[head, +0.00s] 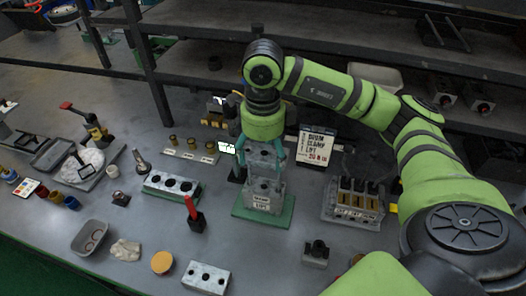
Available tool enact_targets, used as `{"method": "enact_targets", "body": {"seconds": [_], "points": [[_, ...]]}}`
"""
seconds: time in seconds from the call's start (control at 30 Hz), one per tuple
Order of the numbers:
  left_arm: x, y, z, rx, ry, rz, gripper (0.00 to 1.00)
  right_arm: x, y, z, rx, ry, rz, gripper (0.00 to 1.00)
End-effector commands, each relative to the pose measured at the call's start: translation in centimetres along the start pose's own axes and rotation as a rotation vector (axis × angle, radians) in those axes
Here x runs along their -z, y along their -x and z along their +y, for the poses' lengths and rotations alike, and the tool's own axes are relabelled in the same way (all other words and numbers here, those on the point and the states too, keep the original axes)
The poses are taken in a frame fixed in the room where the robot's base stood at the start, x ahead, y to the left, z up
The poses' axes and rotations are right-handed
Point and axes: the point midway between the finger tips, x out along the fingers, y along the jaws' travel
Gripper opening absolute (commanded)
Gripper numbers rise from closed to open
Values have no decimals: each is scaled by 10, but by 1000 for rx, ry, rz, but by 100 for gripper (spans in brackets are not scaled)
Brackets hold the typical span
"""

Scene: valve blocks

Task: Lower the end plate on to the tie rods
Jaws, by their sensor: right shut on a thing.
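My right gripper (263,150) points straight down near the middle of the bench, its teal fingers shut on the grey end plate (263,161). The end plate is directly above the grey valve block stack (264,188), which carries a white label and stands on a green base (245,211). The tie rods are too small to make out between plate and stack. I cannot tell whether the plate touches the stack. My left gripper is not in view.
A grey block with round holes (172,186) and a red-handled tool (194,214) stand left of the stack. A labelled rack (353,203) stands to the right, a sign (317,146) behind. A drilled plate (206,277) lies in front. Bare bench lies between them.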

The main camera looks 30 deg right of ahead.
Motion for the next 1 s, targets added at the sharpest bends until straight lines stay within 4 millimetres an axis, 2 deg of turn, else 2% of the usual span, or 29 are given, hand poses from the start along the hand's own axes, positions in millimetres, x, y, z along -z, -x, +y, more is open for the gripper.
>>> {"method": "enact_targets", "body": {"seconds": [1.0], "points": [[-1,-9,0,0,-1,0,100,0,0,0,1,0,-2,35]]}}
